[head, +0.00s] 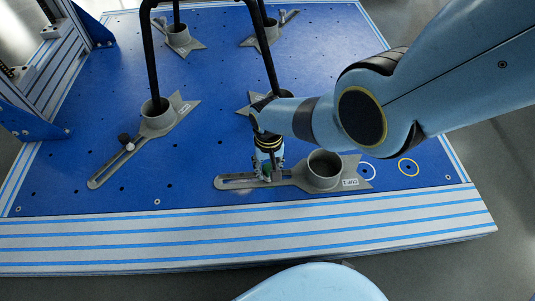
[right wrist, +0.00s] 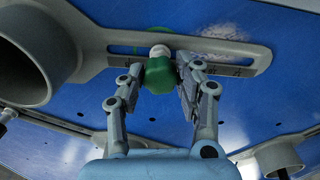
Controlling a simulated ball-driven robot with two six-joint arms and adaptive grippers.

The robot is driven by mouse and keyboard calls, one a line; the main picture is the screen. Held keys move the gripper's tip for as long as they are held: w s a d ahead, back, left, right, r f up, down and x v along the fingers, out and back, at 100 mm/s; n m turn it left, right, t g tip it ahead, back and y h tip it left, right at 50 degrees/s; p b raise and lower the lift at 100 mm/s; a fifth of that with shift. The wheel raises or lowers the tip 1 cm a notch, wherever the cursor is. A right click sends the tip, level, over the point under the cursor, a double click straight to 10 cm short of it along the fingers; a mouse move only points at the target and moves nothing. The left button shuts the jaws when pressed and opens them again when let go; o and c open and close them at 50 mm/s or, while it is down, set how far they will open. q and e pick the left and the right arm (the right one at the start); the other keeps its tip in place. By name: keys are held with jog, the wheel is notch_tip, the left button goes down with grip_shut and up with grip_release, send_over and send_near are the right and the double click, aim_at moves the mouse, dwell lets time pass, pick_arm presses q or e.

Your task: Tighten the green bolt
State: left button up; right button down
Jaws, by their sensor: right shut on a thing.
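The green bolt (right wrist: 160,74) shows in the right wrist view, with a pale tip, at the slotted arm of a grey clamp. My right gripper (right wrist: 172,84) has its two fingers on either side of the bolt and is shut on it. In the head view my right gripper (head: 268,172) points down at the slot of the front clamp plate (head: 225,182), and the bolt is mostly hidden behind the fingers. The clamp's round cup (head: 324,168) stands empty just right of the gripper. My left gripper is not in view.
The blue board (head: 200,75) carries more grey clamps. Black chair legs (head: 152,60) rise from cups at the left and back. The striped front edge (head: 200,238) is clear.

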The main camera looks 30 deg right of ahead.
jog(key=m, duration=0.4)
jog(key=m, duration=0.4)
jog(key=c, duration=0.9)
grip_release()
jog(key=shift+r, duration=0.1)
notch_tip(320, 180, up, 12)
jog(key=shift+f, duration=0.15)
jog(key=shift+s, duration=0.1)
